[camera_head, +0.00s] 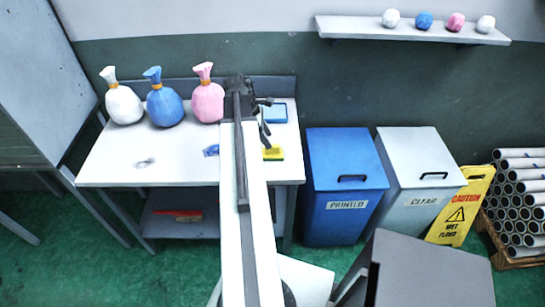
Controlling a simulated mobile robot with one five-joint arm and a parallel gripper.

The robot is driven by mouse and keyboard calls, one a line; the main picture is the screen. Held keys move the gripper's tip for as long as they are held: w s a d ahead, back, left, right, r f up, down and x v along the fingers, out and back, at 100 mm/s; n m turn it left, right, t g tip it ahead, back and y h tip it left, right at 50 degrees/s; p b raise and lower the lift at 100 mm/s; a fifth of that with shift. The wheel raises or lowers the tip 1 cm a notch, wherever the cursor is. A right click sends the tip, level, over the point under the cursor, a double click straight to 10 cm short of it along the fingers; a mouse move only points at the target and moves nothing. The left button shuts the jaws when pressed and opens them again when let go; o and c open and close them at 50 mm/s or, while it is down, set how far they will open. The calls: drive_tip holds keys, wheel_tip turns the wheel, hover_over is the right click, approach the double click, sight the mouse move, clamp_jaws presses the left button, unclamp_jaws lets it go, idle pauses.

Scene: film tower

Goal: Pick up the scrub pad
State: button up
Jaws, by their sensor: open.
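The scrub pad is probably the small yellow block with a dark green lower edge (273,153). It lies on the white table top (105,165) near its right front, just right of my arm. My gripper (265,118) is open at the far end of my arm, farther back over the table than the pad. It appears empty and apart from the pad. My arm crosses the table and hides part of its top.
White (123,104), blue (165,106) and pink (208,102) tied bags stand at the table's back left. A blue tray (276,113) lies behind the pad. A small blue item (211,151) lies left of my arm. A blue bin (345,175) stands right of the table.

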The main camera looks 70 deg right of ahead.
sight(272, 150)
drive_tip(key=b+x, duration=0.4)
drive_tip(key=x, duration=0.1)
drive_tip(key=shift+s+a+f+b, duration=0.1)
drive_tip(key=shift+s+a+b, duration=0.05)
drive_tip(key=shift+s+b, duration=0.2)
drive_tip(key=shift+r, duration=0.2)
clamp_jaws()
drive_tip(key=shift+w, duration=0.1)
